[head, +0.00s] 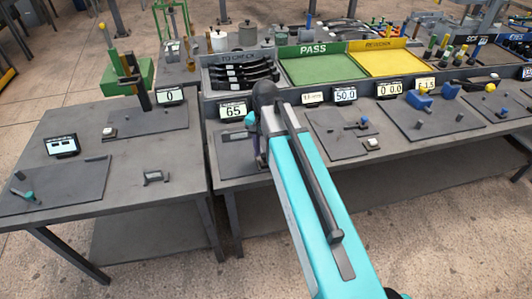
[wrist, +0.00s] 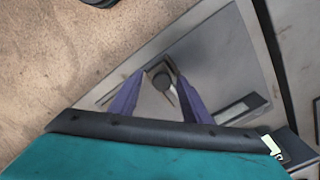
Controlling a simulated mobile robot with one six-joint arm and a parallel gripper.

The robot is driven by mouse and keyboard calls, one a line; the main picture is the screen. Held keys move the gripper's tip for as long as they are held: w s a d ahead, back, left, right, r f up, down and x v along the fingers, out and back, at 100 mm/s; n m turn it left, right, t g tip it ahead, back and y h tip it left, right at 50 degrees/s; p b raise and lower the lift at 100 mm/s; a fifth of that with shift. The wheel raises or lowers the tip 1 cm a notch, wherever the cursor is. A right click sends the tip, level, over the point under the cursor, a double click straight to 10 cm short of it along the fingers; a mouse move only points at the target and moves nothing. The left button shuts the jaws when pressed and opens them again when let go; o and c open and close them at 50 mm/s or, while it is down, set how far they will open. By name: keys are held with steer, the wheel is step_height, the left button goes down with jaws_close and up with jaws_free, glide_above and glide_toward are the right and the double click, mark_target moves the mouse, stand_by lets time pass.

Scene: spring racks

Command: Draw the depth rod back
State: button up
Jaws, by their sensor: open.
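In the wrist view, a small dark round-ended piece (wrist: 161,80) with a thin pale part below it stands on a grey plate (wrist: 222,50); it looks like the depth rod, but I cannot be sure. A dark angled bracket (wrist: 174,65) is just beside it. My gripper (wrist: 160,85) is open, with one purple finger on each side of the round end; I cannot tell whether either touches it. In the head view, my own arm hides most of this spot, and only a bit of purple finger shows beside the arm, near the display reading 65 (head: 233,111).
A rack of dark curved parts (head: 241,75) stands behind. The green PASS tray (head: 322,71) and a yellow tray (head: 385,64) are at the back. More plates with small fixtures (head: 339,132) lie to the right. The left table (head: 120,175) has bare room at its front.

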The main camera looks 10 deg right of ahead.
step_height(320, 180, up, 14)
steer(key=b, duration=0.3)
steer(key=shift+f, duration=0.25)
stand_by(0.5)
stand_by(0.6)
